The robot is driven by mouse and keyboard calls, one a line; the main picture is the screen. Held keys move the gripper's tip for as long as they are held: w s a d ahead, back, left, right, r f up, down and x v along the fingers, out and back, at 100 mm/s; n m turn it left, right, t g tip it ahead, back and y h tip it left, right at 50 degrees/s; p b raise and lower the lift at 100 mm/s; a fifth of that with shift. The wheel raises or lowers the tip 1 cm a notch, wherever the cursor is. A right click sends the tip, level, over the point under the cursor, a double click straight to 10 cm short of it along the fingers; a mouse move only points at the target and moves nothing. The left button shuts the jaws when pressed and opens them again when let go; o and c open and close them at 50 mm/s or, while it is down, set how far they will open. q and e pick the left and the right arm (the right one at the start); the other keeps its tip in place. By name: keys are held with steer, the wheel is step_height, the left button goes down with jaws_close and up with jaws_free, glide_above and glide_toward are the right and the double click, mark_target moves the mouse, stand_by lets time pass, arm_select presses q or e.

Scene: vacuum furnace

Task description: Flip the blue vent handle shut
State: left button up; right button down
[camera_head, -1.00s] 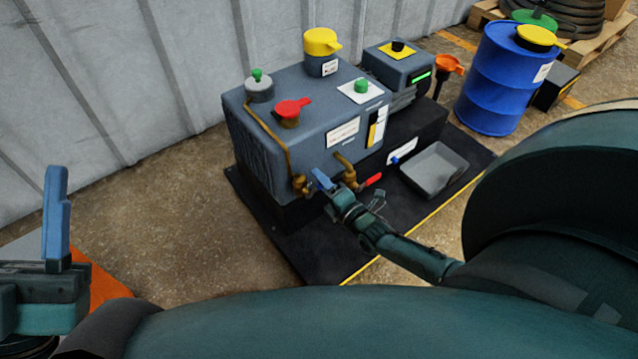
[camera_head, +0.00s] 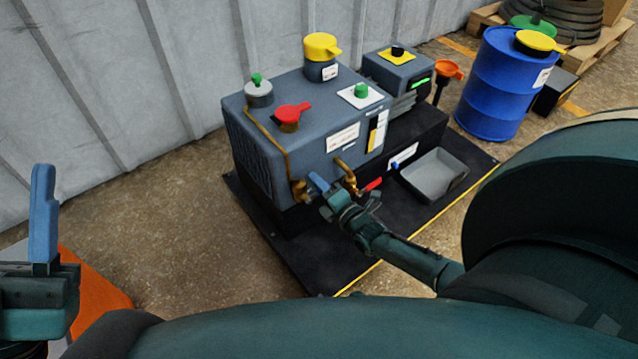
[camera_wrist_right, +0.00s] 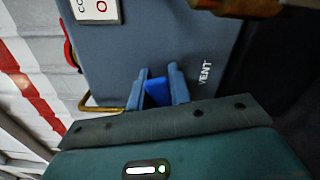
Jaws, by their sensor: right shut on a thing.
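The blue vent handle (camera_wrist_right: 157,92) shows in the right wrist view between my two blue-grey fingers, beside the white VENT lettering on the grey pump unit (camera_head: 310,115). My right gripper (camera_wrist_right: 158,86) is shut on the handle, with a finger on each side of it. In the head view the right gripper (camera_head: 322,187) is at the lower front of the unit, beside brass fittings, and its fingers largely hide the handle. My left gripper (camera_head: 42,215) stands at the left edge with a blue finger pointing up; its jaw gap does not show.
A red-handled valve (camera_head: 371,185) is just right of my right gripper. A grey tray (camera_head: 432,190) lies on the black base mat (camera_head: 310,275). A blue drum (camera_head: 495,85) stands at the back right. Bare floor lies left of the unit.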

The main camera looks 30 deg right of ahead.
arm_select(q)
steer(key=shift+f, duration=0.25)
arm_select(e)
steer(key=shift+f+m, duration=0.35)
steer(key=shift+m, duration=0.5)
steer(key=shift+f+m, duration=0.3)
steer(key=shift+m, duration=0.55)
steer(key=c, duration=1.3)
jaws_free()
arm_select(q)
steer(key=shift+r, duration=0.1)
steer(key=f+n+y+p, duration=0.1)
steer(key=f+n+y, duration=0.1)
steer(key=f+n+y+p, duration=0.4)
steer(key=shift+w+d+n+g+y, duration=0.2)
steer(key=shift+d+n+g+y, duration=0.1)
steer(key=shift+n, duration=0.1)
arm_select(e)
steer(key=s, duration=0.8)
steer(key=s+d, duration=0.1)
steer(key=s, duration=0.4)
